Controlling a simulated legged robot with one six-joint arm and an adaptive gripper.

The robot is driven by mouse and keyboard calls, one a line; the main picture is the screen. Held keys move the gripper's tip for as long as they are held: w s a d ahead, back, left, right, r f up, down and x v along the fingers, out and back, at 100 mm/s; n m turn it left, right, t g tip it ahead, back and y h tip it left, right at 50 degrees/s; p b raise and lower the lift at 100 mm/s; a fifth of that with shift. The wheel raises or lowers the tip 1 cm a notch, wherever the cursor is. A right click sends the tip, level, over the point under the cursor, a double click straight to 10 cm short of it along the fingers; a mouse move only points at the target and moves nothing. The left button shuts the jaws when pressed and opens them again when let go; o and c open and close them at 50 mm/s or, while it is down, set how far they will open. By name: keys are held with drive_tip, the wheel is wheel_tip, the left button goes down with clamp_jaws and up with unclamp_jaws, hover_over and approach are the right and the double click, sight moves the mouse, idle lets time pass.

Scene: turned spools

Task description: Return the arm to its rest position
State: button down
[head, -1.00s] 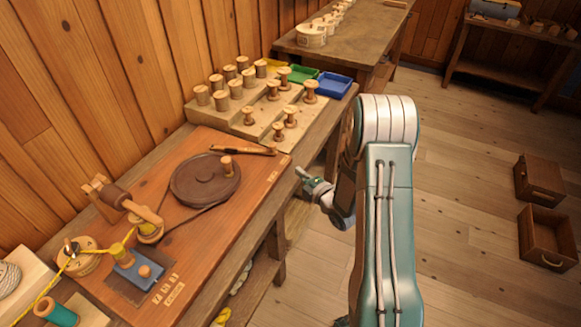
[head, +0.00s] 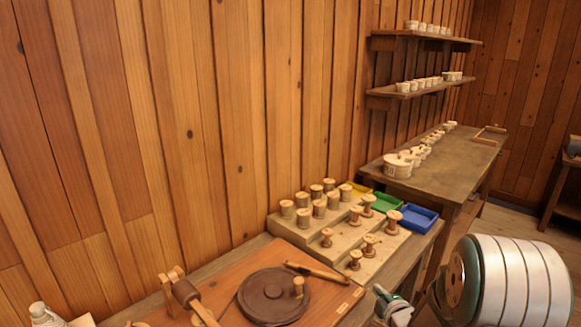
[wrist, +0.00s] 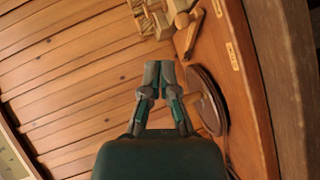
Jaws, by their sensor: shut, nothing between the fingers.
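My gripper (head: 392,303) shows at the bottom of the head view, just off the front edge of the workbench (head: 345,306). It also shows in the wrist view (wrist: 159,70), where its two fingers meet at the tips with nothing between them. My arm's large pale, ringed joint fills the lower right of the head view. Part of the arm is cut off by the bottom edge.
On the bench are a dark round wheel (head: 270,297), a stepped wooden rack (head: 340,240) of turned spools, and yellow, green and blue trays (head: 415,217). A second table (head: 440,165) with pale round boxes stands behind. Wall shelves (head: 420,90) hang above it.

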drive_tip(key=s+a+r+m+g+h, duration=0.2)
drive_tip(key=s+r+m+g+h, duration=0.2)
drive_tip(key=s+r+m, duration=0.75)
drive_tip(key=s+a+r+m+g, duration=0.2)
drive_tip(key=s+a+r+m, duration=0.1)
drive_tip(key=s, duration=0.7)
drive_tip(key=s+a+r+m+g+y, duration=0.1)
drive_tip(key=s+a+r+m+g, duration=0.2)
drive_tip(key=s, duration=0.7)
drive_tip(key=shift+s+a+y, duration=0.2)
drive_tip(key=shift+a+y, duration=0.1)
drive_tip(key=shift+a, duration=0.05)
